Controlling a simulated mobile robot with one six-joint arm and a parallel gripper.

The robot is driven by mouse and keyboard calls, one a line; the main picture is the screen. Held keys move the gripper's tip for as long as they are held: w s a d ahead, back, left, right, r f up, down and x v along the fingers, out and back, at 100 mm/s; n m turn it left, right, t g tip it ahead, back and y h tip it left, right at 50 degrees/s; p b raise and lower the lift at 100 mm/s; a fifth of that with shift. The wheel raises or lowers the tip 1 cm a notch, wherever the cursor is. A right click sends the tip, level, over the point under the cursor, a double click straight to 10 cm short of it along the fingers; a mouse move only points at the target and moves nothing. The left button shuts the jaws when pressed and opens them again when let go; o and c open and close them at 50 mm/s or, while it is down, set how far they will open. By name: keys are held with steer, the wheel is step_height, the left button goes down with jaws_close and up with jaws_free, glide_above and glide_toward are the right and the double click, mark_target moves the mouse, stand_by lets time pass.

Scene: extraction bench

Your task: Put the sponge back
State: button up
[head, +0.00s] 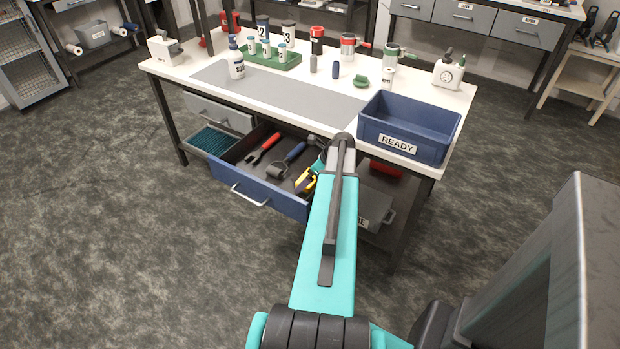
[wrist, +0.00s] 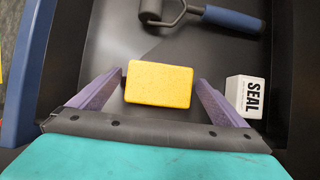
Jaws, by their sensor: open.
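The yellow sponge (wrist: 160,84) lies flat on the dark floor of the open drawer (wrist: 225,50) in the wrist view. My gripper (wrist: 160,77) is open, with one purple finger on each side of the sponge. Small gaps show between the fingers and the sponge's sides, though the exact height of the fingertips is hard to tell. In the head view the open drawer (head: 258,190) has a blue front. There my arm hides much of the drawer's right end, and a yellow and black patch beside it is too small to identify.
A white SEAL box (wrist: 247,96) is close to the right finger. A roller with a blue handle (wrist: 185,15) lies beyond the sponge. A red-handled tool (head: 262,148) is further left in the drawer. The blue READY bin (head: 372,133) stands on the bench above.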

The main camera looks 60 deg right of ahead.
steer(key=v, duration=1.1)
steer(key=shift+r+b, duration=0.2)
steer(key=shift+b, duration=0.1)
steer(key=shift+s, duration=0.1)
stand_by(0.3)
